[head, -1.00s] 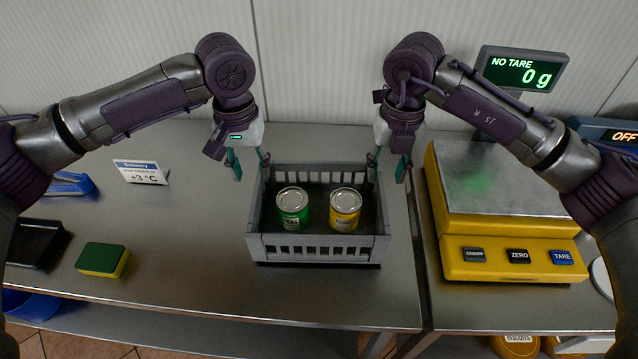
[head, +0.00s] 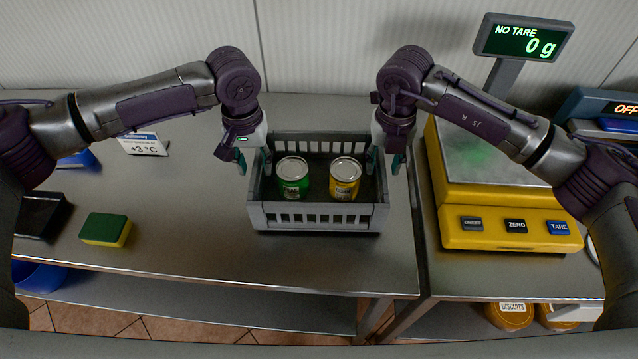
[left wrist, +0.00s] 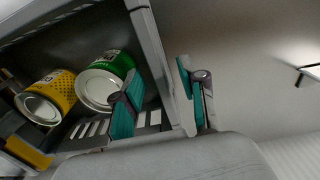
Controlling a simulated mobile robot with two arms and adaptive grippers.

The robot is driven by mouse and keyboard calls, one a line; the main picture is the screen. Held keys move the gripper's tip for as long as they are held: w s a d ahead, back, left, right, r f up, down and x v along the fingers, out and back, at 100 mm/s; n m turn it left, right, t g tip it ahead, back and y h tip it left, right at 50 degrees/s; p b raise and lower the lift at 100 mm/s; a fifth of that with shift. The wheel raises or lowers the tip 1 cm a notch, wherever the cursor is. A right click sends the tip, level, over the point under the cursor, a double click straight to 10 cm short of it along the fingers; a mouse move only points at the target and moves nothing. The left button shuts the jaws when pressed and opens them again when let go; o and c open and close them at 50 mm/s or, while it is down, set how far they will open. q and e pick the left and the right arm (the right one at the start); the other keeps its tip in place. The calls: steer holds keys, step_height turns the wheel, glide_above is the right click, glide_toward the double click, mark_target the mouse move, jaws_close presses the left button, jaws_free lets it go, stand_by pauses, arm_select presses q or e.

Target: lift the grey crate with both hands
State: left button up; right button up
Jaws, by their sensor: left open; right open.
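The grey crate (head: 318,217) stands on the steel table and holds a green can (head: 293,177) and a yellow can (head: 344,178), both upright. My left gripper (head: 258,163) is at the crate's left wall, and my right gripper (head: 384,163) is at its right wall. In the left wrist view my left gripper (left wrist: 160,100) is open, with one teal finger inside the crate (left wrist: 160,62) and the other outside, the wall between them. The green can (left wrist: 104,80) and yellow can (left wrist: 47,97) show there too. The right gripper is open; its fingertips are partly hidden by the crate wall.
A yellow scale (head: 510,235) stands close to the right of the crate, its display (head: 523,38) reading 0 g. A sponge (head: 105,230), a black tray (head: 40,214) and a price sign (head: 142,144) are on the left. The table between sponge and crate is clear.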

arm_select(q)
step_height(320, 180, down, 6)
steer(key=shift+r, duration=0.15)
arm_select(e)
step_height(320, 180, down, 6)
steer(key=shift+r, duration=0.15)
arm_select(q)
jaws_close()
arm_select(e)
jaws_close()
arm_select(q)
steer(key=shift+r, duration=0.1)
arm_select(e)
steer(key=shift+r, duration=0.1)
